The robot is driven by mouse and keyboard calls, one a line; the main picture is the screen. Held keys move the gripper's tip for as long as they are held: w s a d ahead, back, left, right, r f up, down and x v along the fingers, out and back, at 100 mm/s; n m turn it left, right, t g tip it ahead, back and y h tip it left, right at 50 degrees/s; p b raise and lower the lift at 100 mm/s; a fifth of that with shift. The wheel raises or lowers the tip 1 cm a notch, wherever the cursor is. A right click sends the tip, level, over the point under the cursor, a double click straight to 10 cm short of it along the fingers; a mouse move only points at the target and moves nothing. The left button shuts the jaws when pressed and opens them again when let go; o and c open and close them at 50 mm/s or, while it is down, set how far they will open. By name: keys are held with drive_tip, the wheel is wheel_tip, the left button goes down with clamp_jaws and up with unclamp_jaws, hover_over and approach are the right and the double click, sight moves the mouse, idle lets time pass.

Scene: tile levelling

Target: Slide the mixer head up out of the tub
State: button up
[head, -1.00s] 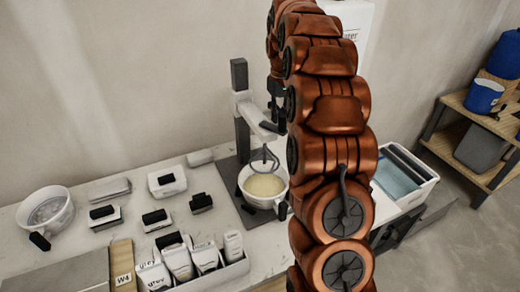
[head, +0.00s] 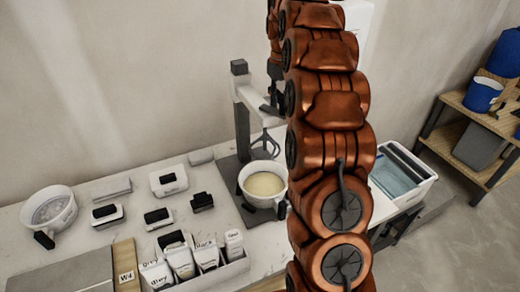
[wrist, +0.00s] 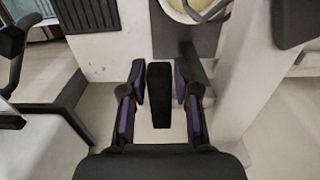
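The grey mixer head (head: 257,108) sits high on its upright column (head: 242,125), with its wire whisk (head: 265,146) hanging above the tub (head: 262,193) of pale yellow mix. The whisk looks clear of the mix. The tub's rim and a piece of whisk show at the top of the wrist view. My gripper (wrist: 160,85) has its two fingers close on either side of a black bar-shaped handle (wrist: 160,98) of the mixer head. In the head view my arm hides most of the gripper.
A white bowl (head: 47,213), several small black-topped blocks and a box of labelled bags (head: 205,256) stand on the bench left of the mixer. A water bin (head: 402,178) is at the right. A wooden shelf (head: 470,120) with blue buckets stands farther right. The wall is close behind.

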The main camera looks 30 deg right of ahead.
drive_tip(key=o, duration=0.4)
drive_tip(key=shift+o, duration=0.2)
drive_tip(key=shift+r+p, duration=1.55)
drive_tip(key=shift+r, duration=1.9)
